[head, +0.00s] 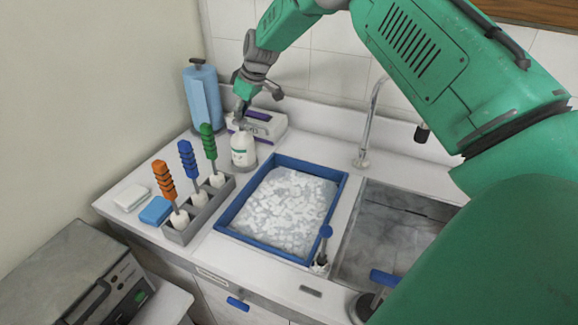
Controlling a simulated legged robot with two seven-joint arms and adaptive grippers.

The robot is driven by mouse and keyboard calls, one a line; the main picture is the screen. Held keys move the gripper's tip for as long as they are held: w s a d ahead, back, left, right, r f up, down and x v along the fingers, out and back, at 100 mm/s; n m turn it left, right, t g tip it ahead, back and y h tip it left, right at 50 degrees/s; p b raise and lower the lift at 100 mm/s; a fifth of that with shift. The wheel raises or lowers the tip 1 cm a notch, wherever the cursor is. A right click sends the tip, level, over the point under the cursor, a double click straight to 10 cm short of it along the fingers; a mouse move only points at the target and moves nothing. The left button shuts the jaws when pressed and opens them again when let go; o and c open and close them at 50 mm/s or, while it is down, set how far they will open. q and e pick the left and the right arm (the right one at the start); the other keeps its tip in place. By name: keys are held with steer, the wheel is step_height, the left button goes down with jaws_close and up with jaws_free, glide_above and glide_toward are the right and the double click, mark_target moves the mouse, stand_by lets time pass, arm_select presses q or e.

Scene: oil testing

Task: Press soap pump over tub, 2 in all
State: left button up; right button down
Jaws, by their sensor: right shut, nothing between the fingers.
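The white soap pump bottle (243,153) with a greenish label stands upright on the counter, just behind the back left corner of the blue-rimmed tub (342,205). The tub is filled with white foam. My right gripper (241,113) reaches in from above, pointing down, with its fingers shut and empty. It is at the top of the bottle and hides most of the pump head; I cannot tell whether it touches it. My left gripper is not in view.
A grey rack (186,233) holds orange, blue and green-handled brushes left of the tub. Two sponges (155,210) lie beside it. A blue towel roll (203,97) and a tissue box (266,122) stand behind. A tap (364,145) and metal sink (395,230) are right.

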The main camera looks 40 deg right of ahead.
steer(key=shift+s+f, duration=0.1)
steer(key=shift+f, duration=0.05)
steer(key=shift+r+p, duration=1.35)
steer(key=shift+r, duration=0.5)
steer(key=shift+r+p, duration=0.85)
steer(key=shift+r, duration=0.45)
step_height(320, 180, up, 3)
steer(key=shift+r, duration=0.2)
